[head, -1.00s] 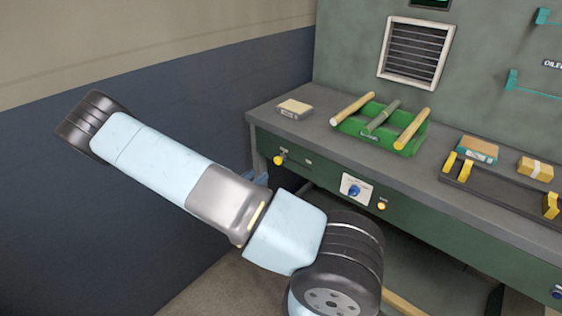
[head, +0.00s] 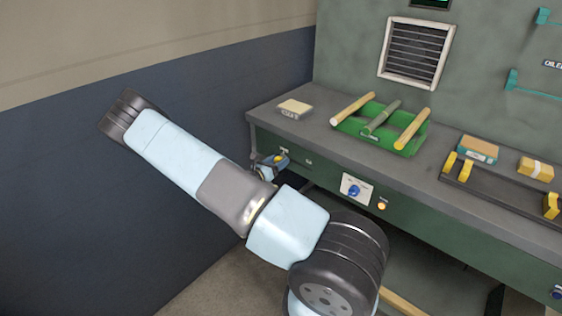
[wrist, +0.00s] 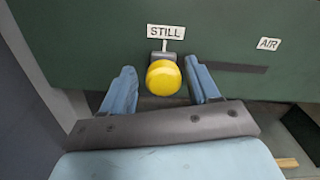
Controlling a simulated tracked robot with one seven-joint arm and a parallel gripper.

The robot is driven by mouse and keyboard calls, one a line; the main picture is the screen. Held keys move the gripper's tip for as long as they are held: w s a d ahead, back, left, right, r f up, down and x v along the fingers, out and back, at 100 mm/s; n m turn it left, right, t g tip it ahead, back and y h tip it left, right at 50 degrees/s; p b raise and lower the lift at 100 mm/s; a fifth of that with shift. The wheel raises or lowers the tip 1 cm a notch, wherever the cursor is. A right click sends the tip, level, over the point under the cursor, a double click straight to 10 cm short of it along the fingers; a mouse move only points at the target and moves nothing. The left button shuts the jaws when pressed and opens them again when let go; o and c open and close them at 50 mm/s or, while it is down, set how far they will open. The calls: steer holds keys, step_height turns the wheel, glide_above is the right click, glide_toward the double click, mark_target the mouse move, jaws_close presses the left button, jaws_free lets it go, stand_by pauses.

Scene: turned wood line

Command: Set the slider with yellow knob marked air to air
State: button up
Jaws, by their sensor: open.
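The slider's yellow knob (wrist: 163,78) sits at the left end of its dark slot (wrist: 236,68), right under the label STILL (wrist: 166,32). The label AIR (wrist: 268,44) is to the right, by the slot's other end. My gripper (wrist: 162,84) is open, with one blue finger on each side of the knob in the wrist view; I cannot tell whether either touches it. In the head view my gripper (head: 270,163) is at the bench's front panel, at the knob (head: 279,158), partly hidden behind my arm.
The green front panel (head: 440,225) also carries a blue knob (head: 354,190) on a white plate and a small yellow knob (head: 382,205), both to the right. The bench top (head: 310,130) holds a green rack (head: 395,142) with rods, above. A dark wall (head: 60,200) stands left.

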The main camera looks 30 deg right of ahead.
steer(key=shift+w+a, duration=0.1)
jaws_close()
stand_by(0.4)
